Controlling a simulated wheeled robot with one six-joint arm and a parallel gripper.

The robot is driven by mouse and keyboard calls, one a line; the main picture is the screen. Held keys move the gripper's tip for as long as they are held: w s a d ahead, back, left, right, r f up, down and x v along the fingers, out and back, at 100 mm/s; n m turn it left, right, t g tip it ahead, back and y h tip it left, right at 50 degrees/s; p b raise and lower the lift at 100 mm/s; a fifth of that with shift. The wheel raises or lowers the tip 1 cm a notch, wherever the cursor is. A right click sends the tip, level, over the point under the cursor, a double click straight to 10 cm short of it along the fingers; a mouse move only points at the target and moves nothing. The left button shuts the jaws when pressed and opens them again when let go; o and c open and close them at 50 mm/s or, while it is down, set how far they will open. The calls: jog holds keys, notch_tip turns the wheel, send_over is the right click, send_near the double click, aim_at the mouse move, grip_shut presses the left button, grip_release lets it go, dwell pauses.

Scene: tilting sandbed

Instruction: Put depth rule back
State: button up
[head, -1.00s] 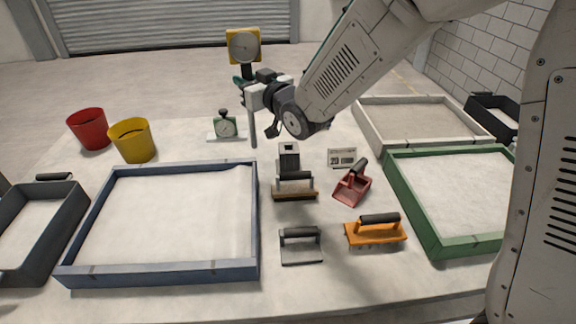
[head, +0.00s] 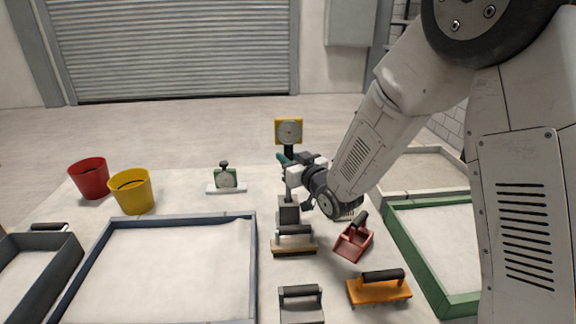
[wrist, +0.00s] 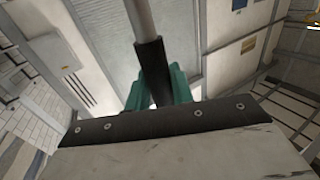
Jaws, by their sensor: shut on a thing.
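The depth rule (head: 289,132) has a square yellow dial head, a dark grip and a thin grey rod. It is upright in my gripper (head: 285,160), whose green fingers are shut on the dark grip. In the wrist view, the dark grip (wrist: 152,70) sits between the green fingertips (wrist: 157,90), with the grey rod running on beyond it. A grey block-shaped holder (head: 289,213) stands directly below the rule in the head view. The rod's lower end meets the top of this block in the picture; I cannot tell whether it is inside or just above.
A brown-edged tool (head: 294,246), a red scoop (head: 353,242), an orange rake (head: 379,290) and a grey float (head: 301,305) lie near the holder. A small green dial device (head: 226,178) stands behind left. Blue (head: 252,270) and green (head: 430,270) sandbed frames flank them.

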jog(key=shift+f, duration=0.9)
jog(key=o, duration=0.8)
jog(key=shift+f, duration=0.15)
